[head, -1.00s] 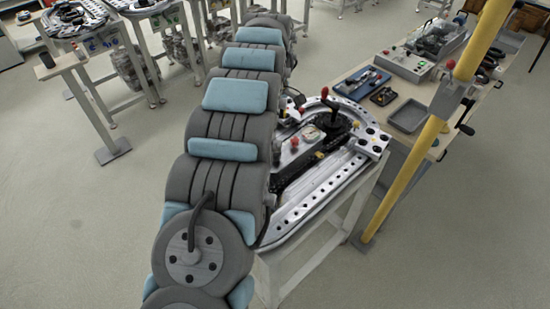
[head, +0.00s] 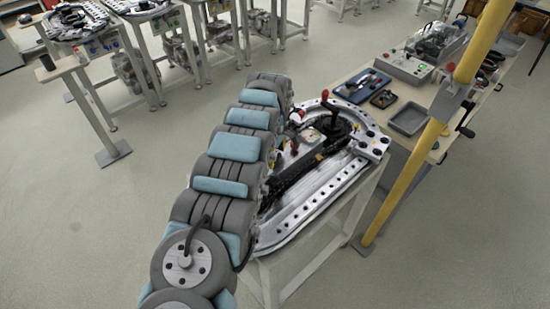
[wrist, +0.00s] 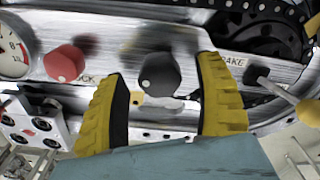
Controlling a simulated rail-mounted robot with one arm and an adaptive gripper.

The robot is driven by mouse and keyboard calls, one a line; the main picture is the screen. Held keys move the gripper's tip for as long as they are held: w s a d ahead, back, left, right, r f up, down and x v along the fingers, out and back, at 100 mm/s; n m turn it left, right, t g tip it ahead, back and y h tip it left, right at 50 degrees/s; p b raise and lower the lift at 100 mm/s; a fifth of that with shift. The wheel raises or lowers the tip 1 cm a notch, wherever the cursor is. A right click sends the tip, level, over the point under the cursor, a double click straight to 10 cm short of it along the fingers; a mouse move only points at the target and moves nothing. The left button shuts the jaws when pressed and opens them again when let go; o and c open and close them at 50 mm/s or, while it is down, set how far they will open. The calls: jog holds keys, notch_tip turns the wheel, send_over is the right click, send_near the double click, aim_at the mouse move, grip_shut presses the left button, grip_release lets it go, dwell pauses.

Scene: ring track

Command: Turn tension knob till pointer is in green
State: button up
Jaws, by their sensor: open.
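In the wrist view, my gripper (wrist: 162,80) is open, with one yellow finger on each side of a dark rounded knob (wrist: 158,74). Gaps show between the knob and both fingers. I cannot read a label that names it the tension knob. A white dial (wrist: 13,52) is cut off at the left edge; its numbers 8 and 10 show, but no pointer or green zone can be made out. In the head view, the dial (head: 312,135) is small and its pointer unreadable. My arm hides the gripper there.
A red knob (wrist: 65,63) sits left of the dark knob, by a label ending in "CK".

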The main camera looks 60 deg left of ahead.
jog(key=shift+f, duration=0.7)
jog(key=c, duration=1.2)
